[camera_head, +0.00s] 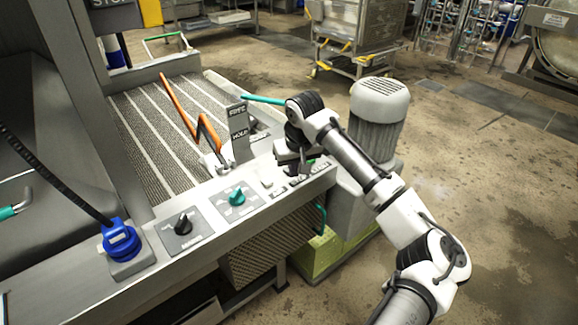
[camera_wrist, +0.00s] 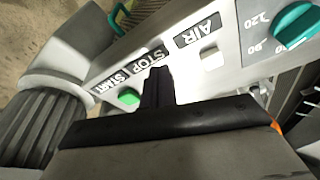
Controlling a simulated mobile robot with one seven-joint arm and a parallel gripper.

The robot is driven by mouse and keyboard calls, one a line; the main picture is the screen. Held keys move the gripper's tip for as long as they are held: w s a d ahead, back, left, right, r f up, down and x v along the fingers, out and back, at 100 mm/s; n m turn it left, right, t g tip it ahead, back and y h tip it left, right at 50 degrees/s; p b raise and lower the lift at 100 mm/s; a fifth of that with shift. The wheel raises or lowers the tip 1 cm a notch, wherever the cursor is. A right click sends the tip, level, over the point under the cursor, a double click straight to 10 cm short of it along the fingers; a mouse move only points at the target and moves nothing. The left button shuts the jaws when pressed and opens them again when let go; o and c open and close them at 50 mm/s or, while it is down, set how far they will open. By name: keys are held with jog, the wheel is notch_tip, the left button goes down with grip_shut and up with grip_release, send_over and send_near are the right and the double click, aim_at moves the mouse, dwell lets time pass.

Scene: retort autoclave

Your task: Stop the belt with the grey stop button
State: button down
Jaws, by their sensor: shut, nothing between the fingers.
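The control panel (camera_head: 200,222) has a row of labelled buttons at its right end. In the wrist view, the STOP label (camera_wrist: 146,60) sits between the START label (camera_wrist: 113,82) and the AIR label (camera_wrist: 198,34). The green button (camera_wrist: 128,97) shows below START and a pale button (camera_wrist: 210,58) below AIR. The grey stop button is hidden behind my fingers, where it would lie below its label. My gripper (camera_wrist: 158,72) is shut and empty, its tips over that spot. In the head view my gripper (camera_head: 304,172) is at the panel's right end. I cannot tell whether it touches the button.
A teal knob (camera_head: 236,197), a black knob (camera_head: 182,226) and a blue connector (camera_head: 121,241) stand along the panel to the left. An upright HOLD plate (camera_head: 240,135) rises behind it. The belt (camera_head: 160,125) lies beyond.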

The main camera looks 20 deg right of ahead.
jog(key=b+v, duration=0.1)
jog(key=v, duration=1.2)
jog(key=shift+r, duration=0.35)
jog(key=shift+s, duration=0.15)
